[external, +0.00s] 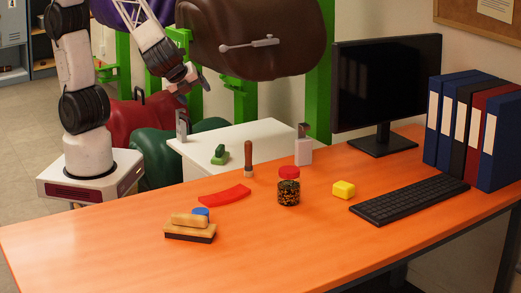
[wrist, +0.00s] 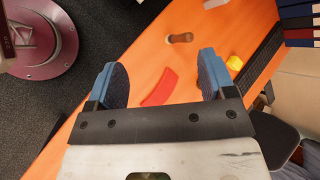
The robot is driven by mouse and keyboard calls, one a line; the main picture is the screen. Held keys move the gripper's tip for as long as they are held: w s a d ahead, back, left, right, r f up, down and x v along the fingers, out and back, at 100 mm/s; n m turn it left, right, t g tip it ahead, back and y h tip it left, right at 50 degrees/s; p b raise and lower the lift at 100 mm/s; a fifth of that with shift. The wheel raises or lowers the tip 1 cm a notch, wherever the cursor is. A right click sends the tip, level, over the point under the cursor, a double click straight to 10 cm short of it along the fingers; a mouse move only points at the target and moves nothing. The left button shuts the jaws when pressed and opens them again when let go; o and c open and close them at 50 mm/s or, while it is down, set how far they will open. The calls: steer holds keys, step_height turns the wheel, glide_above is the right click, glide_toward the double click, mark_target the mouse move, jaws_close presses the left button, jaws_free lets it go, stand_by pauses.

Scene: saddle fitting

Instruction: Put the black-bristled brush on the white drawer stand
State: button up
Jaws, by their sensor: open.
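The black-bristled brush (external: 190,233) has a light wooden body and lies bristles down on the orange desk, at the front left in the external view. It is not visible in the wrist view. The white drawer stand (external: 262,133) is behind the desk, with a green item (external: 220,154) on its top. My gripper (external: 192,84) is raised above and behind the stand's left side, well away from the brush. In the wrist view my gripper (wrist: 163,80) has its blue fingers wide apart, with nothing between them.
A blue round item (external: 201,213) is right behind the brush. A red curved piece (external: 224,195), brown-handled tool (external: 248,160), red-lidded jar (external: 289,187), yellow block (external: 344,189) and keyboard (external: 408,199) are on the desk. A brown saddle (external: 260,60) hangs behind. The desk's front left is clear.

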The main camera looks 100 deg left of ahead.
steer(key=w+d+f+m+t, duration=0.3)
steer(key=w+d+f+m, duration=0.15)
steer(key=d, duration=0.35)
steer(key=m+t+h, duration=0.7)
steer(key=m, duration=1)
glide_toward(169, 217)
steer(key=x, duration=0.3)
steer(key=a+x, duration=0.1)
steer(key=x, duration=0.1)
steer(key=shift+f, duration=0.4)
steer(key=shift+w, duration=0.15)
steer(key=shift+x, duration=1.2)
steer(key=shift+f, duration=0.1)
